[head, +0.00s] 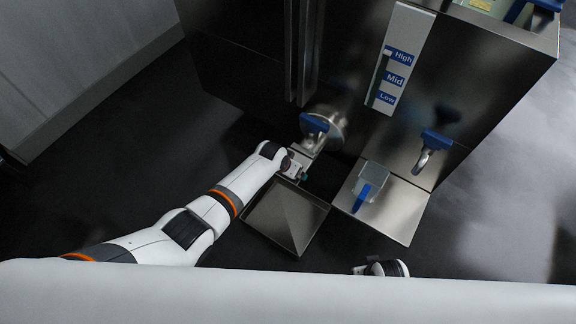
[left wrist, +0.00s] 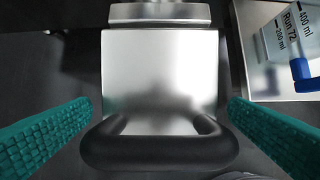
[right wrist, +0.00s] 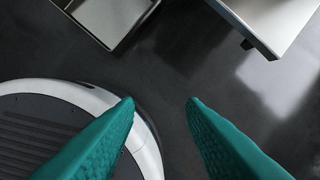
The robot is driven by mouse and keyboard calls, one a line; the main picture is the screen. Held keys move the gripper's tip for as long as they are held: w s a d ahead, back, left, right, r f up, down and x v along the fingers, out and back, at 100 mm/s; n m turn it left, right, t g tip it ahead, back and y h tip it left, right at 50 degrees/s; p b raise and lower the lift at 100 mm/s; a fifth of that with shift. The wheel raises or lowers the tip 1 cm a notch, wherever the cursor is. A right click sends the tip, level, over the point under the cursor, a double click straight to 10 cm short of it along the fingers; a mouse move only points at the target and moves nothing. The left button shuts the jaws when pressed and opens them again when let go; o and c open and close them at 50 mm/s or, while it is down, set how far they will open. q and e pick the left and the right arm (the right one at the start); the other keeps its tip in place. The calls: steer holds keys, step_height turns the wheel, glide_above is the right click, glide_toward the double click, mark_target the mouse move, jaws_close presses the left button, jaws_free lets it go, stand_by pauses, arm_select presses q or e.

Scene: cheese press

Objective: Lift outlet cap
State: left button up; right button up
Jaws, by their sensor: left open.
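The outlet cap (left wrist: 160,75) is a silver metal plate with a black bar handle (left wrist: 158,152), seen close up in the left wrist view. In the head view the cap (head: 313,143) is at the round outlet low on the steel press, largely behind my gripper. My left gripper (left wrist: 160,106) is open, with one teal finger on each side of the handle. No clear finger contact shows. My right gripper (right wrist: 161,102) is open and empty above the dark floor.
A shallow metal tray (head: 285,218) lies below the outlet. A High-Mid-Low gauge (head: 400,60) is on the press front.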

arm_select(q)
steer(key=shift+r, duration=0.1)
arm_select(e)
steer(key=shift+r, duration=0.1)
arm_select(q)
step_height(320, 180, up, 4)
steer(key=shift+f+p, duration=0.15)
steer(key=shift+p, duration=0.95)
step_height(320, 180, up, 6)
steer(key=p, duration=0.2)
arm_select(e)
steer(key=s+d+f, duration=0.1)
steer(key=s+f, duration=0.8)
steer(key=f, duration=0.2)
steer(key=shift+s+d+g, duration=0.25)
steer(key=shift+s+g, duration=0.1)
steer(key=shift+g, duration=0.05)
steer(key=shift+r, duration=0.1)
